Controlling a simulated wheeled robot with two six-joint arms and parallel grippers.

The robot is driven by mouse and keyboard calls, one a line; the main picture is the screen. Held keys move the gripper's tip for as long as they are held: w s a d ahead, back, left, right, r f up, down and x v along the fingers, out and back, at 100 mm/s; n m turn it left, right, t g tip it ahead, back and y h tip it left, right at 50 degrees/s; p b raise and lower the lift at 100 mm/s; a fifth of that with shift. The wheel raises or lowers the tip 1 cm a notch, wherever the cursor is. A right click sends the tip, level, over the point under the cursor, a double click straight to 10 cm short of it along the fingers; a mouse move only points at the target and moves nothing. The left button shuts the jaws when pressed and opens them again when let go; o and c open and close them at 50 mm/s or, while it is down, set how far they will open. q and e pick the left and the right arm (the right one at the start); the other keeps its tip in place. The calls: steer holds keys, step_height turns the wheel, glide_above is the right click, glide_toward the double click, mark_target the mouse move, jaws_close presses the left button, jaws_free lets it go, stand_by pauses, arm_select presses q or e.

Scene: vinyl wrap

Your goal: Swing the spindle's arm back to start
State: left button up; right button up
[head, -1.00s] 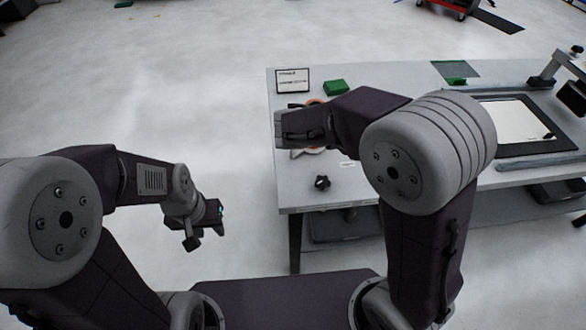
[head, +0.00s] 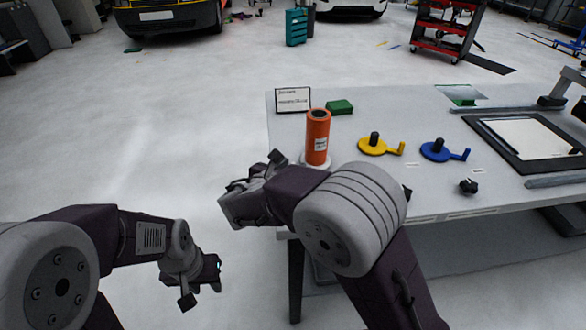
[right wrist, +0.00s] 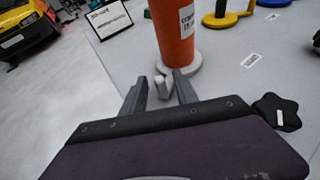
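The spindle with the orange roll (head: 317,138) stands upright on a round white base (head: 322,166) at the table's left end. A short white upright piece (right wrist: 161,86), seemingly the grip of its arm, shows in the right wrist view near the base. My right gripper (right wrist: 160,84) is open, with the white piece between its two fingers; I cannot tell whether they touch it. In the head view my right gripper (head: 259,170) is by the table's left edge, left of the roll. My left gripper (head: 203,280) hangs clear of the table at lower left; its fingers are unclear.
Yellow (head: 376,146) and blue (head: 440,151) spindles with side arms stand to the right. Black star knobs lie near the front edge (head: 468,186) and right of my gripper (right wrist: 278,112). A sign (head: 293,100) and green block (head: 340,107) are behind. Left floor is clear.

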steer(key=shift+w+d+f, duration=0.2)
steer(key=shift+w+d, duration=0.1)
steer(key=shift+w, duration=0.2)
jaws_close()
stand_by(1.1)
